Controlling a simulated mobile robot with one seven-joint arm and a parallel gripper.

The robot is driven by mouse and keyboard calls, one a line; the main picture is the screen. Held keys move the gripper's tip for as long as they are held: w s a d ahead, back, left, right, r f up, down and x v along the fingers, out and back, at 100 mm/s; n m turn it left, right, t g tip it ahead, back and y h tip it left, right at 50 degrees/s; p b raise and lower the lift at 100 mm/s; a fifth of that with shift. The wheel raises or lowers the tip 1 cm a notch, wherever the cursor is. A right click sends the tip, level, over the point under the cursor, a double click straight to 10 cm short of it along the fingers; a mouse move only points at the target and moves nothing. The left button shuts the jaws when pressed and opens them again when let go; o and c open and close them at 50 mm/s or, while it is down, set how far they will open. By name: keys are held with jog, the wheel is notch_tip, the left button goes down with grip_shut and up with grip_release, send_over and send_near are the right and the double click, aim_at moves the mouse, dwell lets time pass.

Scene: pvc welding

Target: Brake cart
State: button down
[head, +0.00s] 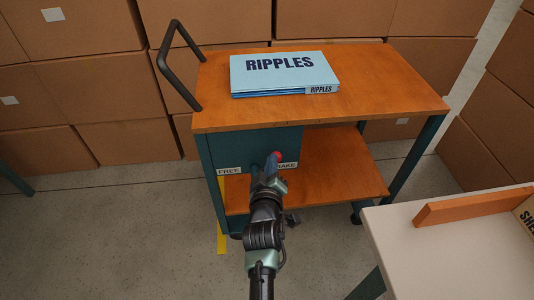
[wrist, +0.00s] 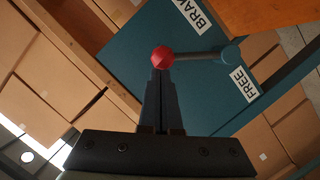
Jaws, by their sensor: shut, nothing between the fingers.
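The cart (head: 215,120) has an orange wooden top, a lower shelf and a teal side panel (head: 230,146). In the wrist view the lever's grey rod (wrist: 196,57) runs from a round teal hub (wrist: 231,54) to the red knob (wrist: 162,57). My gripper (wrist: 161,74) is shut and empty, its tips right at the knob; I cannot tell whether they touch.
Blue RIPPLES boxes (head: 284,72) lie on the cart top. A dark push handle (head: 178,65) stands at its left. Stacked cartons (head: 88,88) fill the back. A pale table (head: 450,245) with a wooden strip is at front right.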

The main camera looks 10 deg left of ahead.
jog(key=shift+w+d+f, duration=0.15)
jog(key=shift+d+f, duration=0.1)
jog(key=shift+d, duration=0.25)
dwell(0.3)
jog(key=shift+p, duration=0.3)
